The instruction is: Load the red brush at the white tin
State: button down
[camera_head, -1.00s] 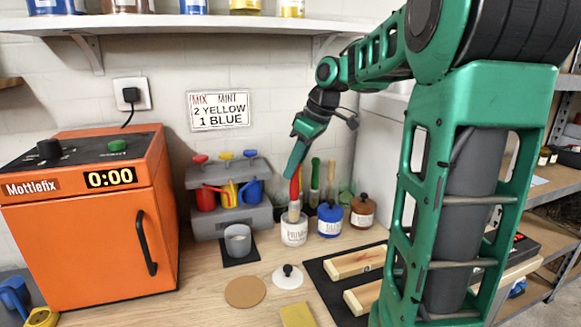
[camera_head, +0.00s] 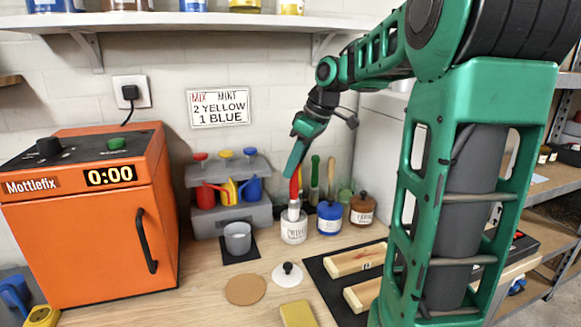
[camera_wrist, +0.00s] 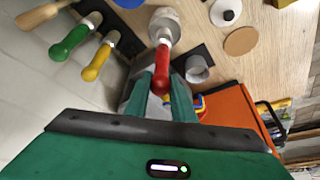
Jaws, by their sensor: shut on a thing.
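My gripper (camera_head: 294,172) is shut on the red handle of the red brush (camera_head: 295,188), which points down, nearly upright. The brush's metal ferrule is at the mouth of the white tin (camera_head: 293,230). The bristles are hidden, and how deep they reach inside cannot be told. In the wrist view the red brush (camera_wrist: 161,62) runs away from between my gripper's fingers (camera_wrist: 160,90), and its far end overlaps a pale round shape. The white lid (camera_head: 287,275) with a black knob lies on the bench in front of the tin.
A blue tin (camera_head: 330,217) and a brown tin (camera_head: 362,208) stand close right of the white tin. Other brushes (camera_head: 315,178) stand behind. A grey cup (camera_head: 238,238) is to the left, wooden blocks (camera_head: 358,260) at front right, the orange machine (camera_head: 90,225) far left.

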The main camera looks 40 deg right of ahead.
dwell(0.5)
jog(key=shift+r, duration=3.45)
jog(key=shift+f, duration=0.1)
jog(key=shift+f, duration=3.4)
